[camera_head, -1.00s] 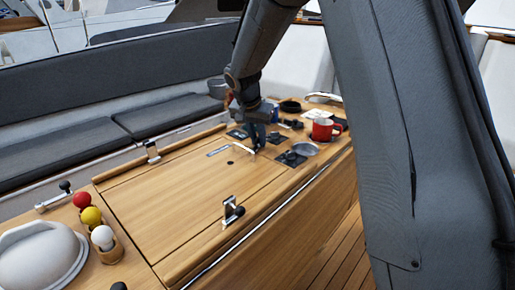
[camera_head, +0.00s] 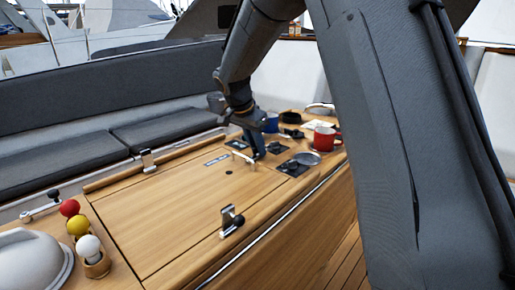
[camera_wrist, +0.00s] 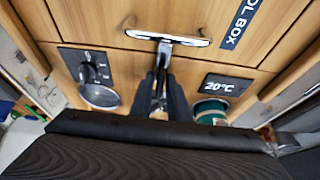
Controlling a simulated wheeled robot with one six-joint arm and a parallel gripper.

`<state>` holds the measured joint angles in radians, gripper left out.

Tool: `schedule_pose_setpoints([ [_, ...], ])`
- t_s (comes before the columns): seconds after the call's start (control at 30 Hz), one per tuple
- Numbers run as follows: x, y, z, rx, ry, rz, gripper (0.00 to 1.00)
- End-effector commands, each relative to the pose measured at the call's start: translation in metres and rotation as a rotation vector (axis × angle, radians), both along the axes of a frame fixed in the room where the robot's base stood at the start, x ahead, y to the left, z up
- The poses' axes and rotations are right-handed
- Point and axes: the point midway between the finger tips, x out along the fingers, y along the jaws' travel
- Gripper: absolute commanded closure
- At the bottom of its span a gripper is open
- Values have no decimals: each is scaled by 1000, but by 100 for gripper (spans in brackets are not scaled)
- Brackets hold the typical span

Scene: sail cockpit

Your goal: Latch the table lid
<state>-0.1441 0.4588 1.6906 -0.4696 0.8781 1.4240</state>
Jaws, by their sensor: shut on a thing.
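The wooden table lid (camera_head: 185,205) lies flat and looks closed. A silver latch with a black knob (camera_head: 231,219) stands at its front edge. Another silver fitting (camera_head: 147,160) sits at its back edge. A chrome bar handle (camera_head: 241,157) stands near the lid's right end; it also shows in the wrist view (camera_wrist: 167,38). My gripper (camera_head: 257,153) is down at this handle. The exact contact is partly hidden.
Right of the lid are a switch panel (camera_wrist: 88,70), a display reading 20°C (camera_wrist: 225,86), a red mug (camera_head: 324,139), a blue mug (camera_head: 271,123) and a metal dish (camera_head: 306,158). Coloured balls (camera_head: 78,225) and a white domed object (camera_head: 32,262) stand at left.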

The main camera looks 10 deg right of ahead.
Motion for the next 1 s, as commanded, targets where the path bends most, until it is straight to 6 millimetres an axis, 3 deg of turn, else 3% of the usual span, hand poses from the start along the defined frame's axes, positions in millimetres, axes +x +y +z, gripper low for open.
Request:
schedule_pose_setpoints([
  [0.1,0,0,0,2,-1,-1,100],
  [0.13,0,0,0,2,-1,-1,83],
  [0.2,0,0,0,2,-1,-1,72],
  [0.57,0,2,4,1,-1,0,72],
  [1.0,-13,22,62,2,-3,0,72],
])
